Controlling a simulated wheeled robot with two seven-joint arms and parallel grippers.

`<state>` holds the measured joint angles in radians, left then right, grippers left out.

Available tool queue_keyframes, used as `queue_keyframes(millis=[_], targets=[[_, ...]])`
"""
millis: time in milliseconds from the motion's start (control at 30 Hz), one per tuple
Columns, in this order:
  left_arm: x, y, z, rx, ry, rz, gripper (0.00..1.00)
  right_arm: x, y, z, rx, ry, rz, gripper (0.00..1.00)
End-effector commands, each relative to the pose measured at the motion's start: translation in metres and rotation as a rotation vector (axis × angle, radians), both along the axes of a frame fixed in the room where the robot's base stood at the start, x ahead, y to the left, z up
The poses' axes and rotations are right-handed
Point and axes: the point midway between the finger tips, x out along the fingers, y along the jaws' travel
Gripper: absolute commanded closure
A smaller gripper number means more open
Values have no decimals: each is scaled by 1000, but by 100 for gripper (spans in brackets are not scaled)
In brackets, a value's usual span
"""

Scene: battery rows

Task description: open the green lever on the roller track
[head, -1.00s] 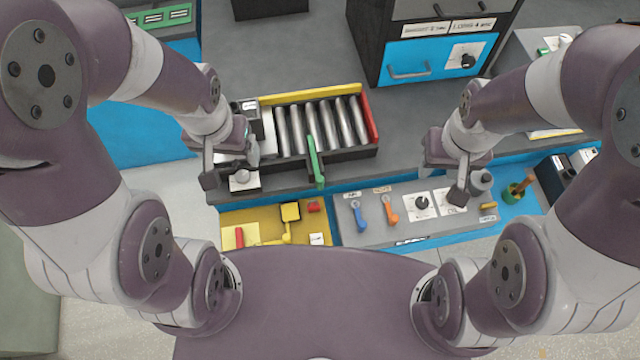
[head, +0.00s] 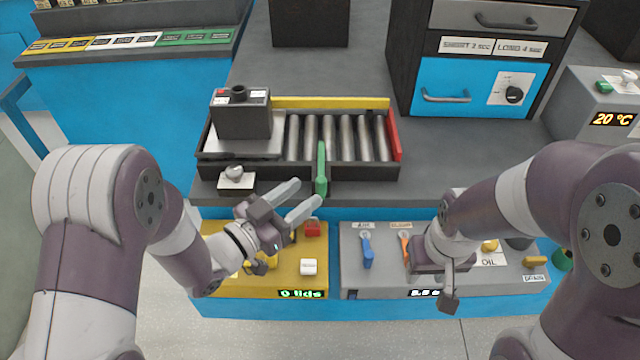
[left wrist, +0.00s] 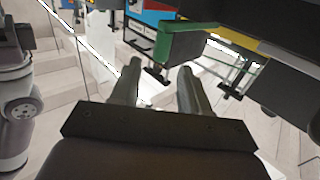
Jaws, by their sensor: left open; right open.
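The green lever (head: 321,170) stands upright at the front edge of the roller track (head: 390,172), across its front rail. It also shows in the left wrist view (left wrist: 186,42), just beyond the fingertips. My left gripper (head: 303,197) is open and empty, its fingers pointing at the lever's lower end from the left, close to it. In the left wrist view the two fingers (left wrist: 160,72) are apart with nothing between them. My right gripper (head: 448,285) is over the grey panel at the right, well away from the lever; its fingers are seen nearly edge-on.
A dark box (head: 242,115) sits on the track's left end. A yellow rail (head: 330,103) and a red end stop (head: 393,135) bound the rollers. A small knob block (head: 236,180) is left of the lever. Below are a yellow panel (head: 225,285) and a grey panel (head: 375,285) with small levers.

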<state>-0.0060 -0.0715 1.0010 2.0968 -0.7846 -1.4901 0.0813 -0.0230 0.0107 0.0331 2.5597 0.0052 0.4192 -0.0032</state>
Motion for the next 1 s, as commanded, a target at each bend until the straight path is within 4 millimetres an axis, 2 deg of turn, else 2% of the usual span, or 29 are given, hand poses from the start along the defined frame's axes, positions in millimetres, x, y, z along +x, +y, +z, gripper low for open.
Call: queue_keyframes(millis=[100,300,667,800,1000], targets=[[18,-20,0,0,0,-4,54,0,0,1,0,0,0,57],[38,-38,0,0,-1,0,54,0,0,1,0,1,0,57],[43,-42,0,1,1,2,54,0,0,1,0,1,0,57],[42,-42,0,1,1,2,100,0,0,1,0,1,0,57],[43,-43,-1,1,1,3,100,0,0,1,0,1,0,57]])
